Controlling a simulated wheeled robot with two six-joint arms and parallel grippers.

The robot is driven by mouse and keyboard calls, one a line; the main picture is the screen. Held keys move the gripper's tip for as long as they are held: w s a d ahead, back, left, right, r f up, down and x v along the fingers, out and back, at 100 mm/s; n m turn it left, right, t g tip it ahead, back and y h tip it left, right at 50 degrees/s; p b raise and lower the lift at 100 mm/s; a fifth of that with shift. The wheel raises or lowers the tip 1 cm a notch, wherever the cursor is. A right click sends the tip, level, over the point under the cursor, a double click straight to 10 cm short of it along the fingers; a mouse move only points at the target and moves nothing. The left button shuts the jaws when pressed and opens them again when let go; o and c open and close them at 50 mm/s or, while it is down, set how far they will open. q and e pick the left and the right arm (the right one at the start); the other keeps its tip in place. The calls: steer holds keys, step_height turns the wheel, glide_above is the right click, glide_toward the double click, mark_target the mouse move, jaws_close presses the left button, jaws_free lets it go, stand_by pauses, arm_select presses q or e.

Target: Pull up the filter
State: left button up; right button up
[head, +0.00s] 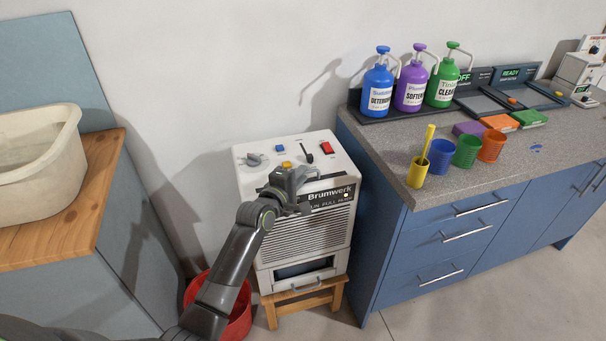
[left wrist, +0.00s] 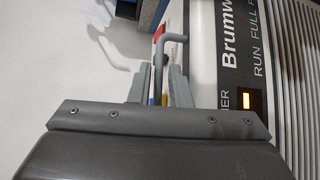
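A white box-shaped machine (head: 315,221) labelled Brumwerk stands on a small wooden stool. A grey bent bar handle (left wrist: 159,65) shows at its top in the left wrist view; I cannot tell whether it belongs to the filter. No separate filter body shows. My left gripper (head: 292,182) is over the front part of the machine's top. In the left wrist view its two fingers (left wrist: 155,88) are apart, on either side of the handle, with gaps visible. The lower part of the handle is hidden by the gripper. My right gripper is out of view.
The machine's top has a red switch (head: 327,147), a black lever (head: 307,154), a blue button (head: 280,148) and a yellow button (head: 286,164). A blue cabinet (head: 385,235) stands close on the right. A red bucket (head: 239,319) is at the machine's lower left.

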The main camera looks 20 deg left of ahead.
arm_select(q)
steer(key=shift+x, duration=1.05)
steer(key=shift+c, duration=0.3)
jaws_close()
